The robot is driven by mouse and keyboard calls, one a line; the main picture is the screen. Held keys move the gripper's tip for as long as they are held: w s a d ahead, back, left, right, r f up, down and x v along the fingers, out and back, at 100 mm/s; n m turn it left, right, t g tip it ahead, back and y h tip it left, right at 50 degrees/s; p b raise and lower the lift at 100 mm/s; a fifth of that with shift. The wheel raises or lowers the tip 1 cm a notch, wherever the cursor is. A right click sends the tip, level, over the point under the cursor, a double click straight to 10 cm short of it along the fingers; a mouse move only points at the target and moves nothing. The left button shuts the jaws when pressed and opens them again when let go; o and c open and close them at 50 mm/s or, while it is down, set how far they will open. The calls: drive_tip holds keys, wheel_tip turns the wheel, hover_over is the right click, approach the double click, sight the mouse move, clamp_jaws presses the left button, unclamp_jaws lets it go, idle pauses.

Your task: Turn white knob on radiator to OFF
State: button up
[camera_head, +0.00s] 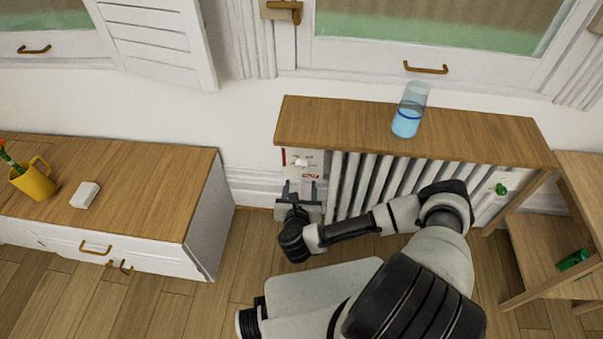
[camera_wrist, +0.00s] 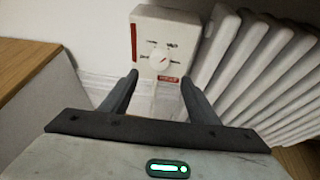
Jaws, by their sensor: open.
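The white knob (camera_wrist: 160,59) sits on a white control box (camera_wrist: 146,23) at the left end of the radiator (camera_wrist: 243,60). In the wrist view the box has a red stripe on its left, small markings by the knob and a red label below; the text is too small to read. The knob also shows in the head view (camera_head: 301,161). My gripper (camera_head: 299,184) is open and empty, just below and in front of the box. In the wrist view its two fingers (camera_wrist: 158,82) point toward the box, apart from the knob, which lies ahead between them.
A green knob (camera_head: 501,189) is at the radiator's right end. Floor shows between cabinet and radiator.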

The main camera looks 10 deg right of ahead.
sight(302, 169)
drive_tip(key=b+x, duration=0.2)
drive_tip(key=x, duration=0.8)
drive_tip(key=shift+w+d+f, duration=0.1)
drive_tip(key=shift+w+f, duration=0.05)
drive_tip(key=shift+w, duration=0.2)
drive_tip(key=c, duration=1)
drive_tip(key=shift+c, duration=0.2)
